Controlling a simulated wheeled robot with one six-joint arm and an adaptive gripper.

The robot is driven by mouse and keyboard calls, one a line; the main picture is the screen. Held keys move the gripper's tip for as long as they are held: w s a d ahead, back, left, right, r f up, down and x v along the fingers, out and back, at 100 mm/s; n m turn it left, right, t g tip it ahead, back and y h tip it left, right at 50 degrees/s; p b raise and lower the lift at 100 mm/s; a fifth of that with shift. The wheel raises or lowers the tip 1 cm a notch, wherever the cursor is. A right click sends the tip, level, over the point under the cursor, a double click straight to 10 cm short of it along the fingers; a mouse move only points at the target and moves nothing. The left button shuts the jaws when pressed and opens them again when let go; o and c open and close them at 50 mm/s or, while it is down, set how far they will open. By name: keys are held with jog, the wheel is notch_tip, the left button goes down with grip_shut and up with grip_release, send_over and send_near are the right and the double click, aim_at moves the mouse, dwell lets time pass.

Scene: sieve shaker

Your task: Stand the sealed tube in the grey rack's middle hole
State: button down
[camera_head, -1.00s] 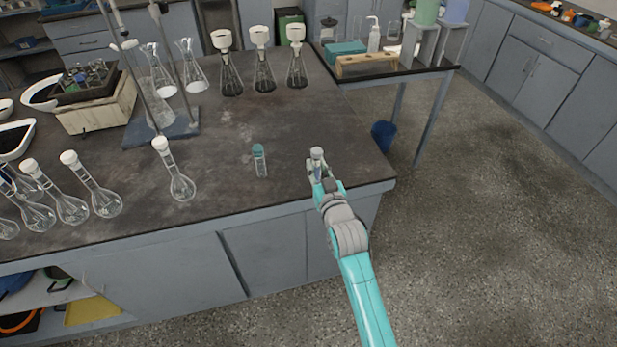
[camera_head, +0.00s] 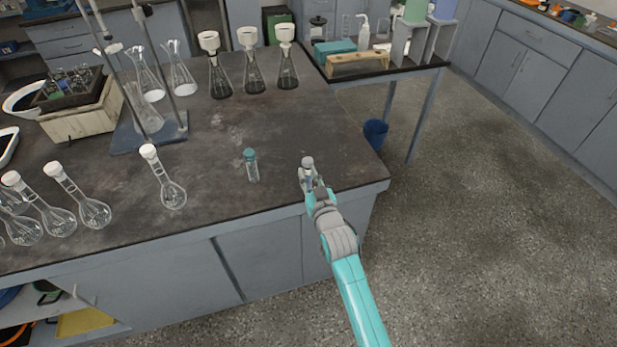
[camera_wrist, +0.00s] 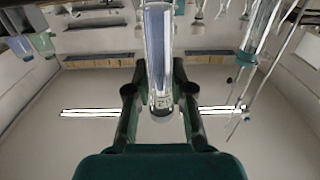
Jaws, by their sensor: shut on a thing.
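My gripper (camera_head: 308,184) is shut on a clear tube with a white cap (camera_head: 308,163), held upright near the dark bench's front right corner. In the wrist view, which appears upside down, the tube (camera_wrist: 159,50) stands between the two fingers (camera_wrist: 160,95) and looks bluish inside. I cannot make out a grey rack with holes for certain. A grey stand (camera_head: 404,40) at the back right carries a green and a purple container.
A teal-capped vial (camera_head: 251,166) stands on the bench left of my gripper. White-stoppered flasks (camera_head: 168,190) stand further left, and several flasks with white tops (camera_head: 252,70) stand behind. A side table (camera_head: 420,70) holds a wooden rack (camera_head: 357,66). The middle of the bench is clear.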

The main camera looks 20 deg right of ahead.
jog(key=shift+f, duration=0.4)
jog(key=shift+f, duration=0.1)
jog(key=c, duration=1)
grip_release()
jog(key=s, duration=1.2)
